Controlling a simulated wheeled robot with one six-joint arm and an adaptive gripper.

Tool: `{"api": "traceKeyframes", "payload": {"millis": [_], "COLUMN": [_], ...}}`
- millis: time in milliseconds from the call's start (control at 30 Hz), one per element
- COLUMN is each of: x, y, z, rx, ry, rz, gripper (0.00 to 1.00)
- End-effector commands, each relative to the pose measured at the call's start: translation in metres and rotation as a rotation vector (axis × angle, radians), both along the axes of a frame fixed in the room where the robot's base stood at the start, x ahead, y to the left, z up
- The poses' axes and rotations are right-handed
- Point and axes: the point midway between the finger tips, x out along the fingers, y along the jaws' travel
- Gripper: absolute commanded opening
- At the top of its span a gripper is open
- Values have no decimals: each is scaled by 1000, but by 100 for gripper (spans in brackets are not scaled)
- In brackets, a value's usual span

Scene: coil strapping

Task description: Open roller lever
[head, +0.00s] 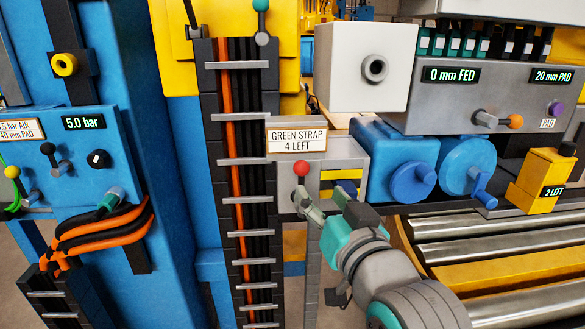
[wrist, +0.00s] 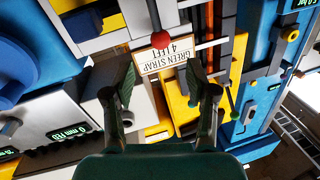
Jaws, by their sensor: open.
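A lever with a red ball knob (head: 302,169) stands on a grey box under the sign "GREEN STRAP 4 LEFT" (head: 297,140); I cannot tell for sure that it is the roller lever. My gripper (head: 318,208) is open and empty, just below and in front of this knob in the head view. In the wrist view the red knob (wrist: 160,40) shows between the two spread fingers (wrist: 160,75), beyond their tips, with the sign upside down beside it. No contact with the knob is visible.
Metal rollers (head: 500,250) lie at the right. Blue round housings with a crank (head: 470,170) and a yellow block "2 LEFT" (head: 540,180) stand above them. A cable column (head: 240,180) runs left of the red knob. A blue panel reads "5.0 bar" (head: 84,123).

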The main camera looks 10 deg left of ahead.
Motion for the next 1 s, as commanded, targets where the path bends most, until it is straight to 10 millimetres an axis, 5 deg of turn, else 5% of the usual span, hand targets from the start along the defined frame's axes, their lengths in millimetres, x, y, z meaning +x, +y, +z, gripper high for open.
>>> {"api": "traceKeyframes", "payload": {"millis": [600, 1000], "x": [78, 95], "y": [41, 49], "z": [0, 0], "rx": [-2, -1], "ry": [1, 0], "rz": [0, 0], "gripper": [57, 57]}}
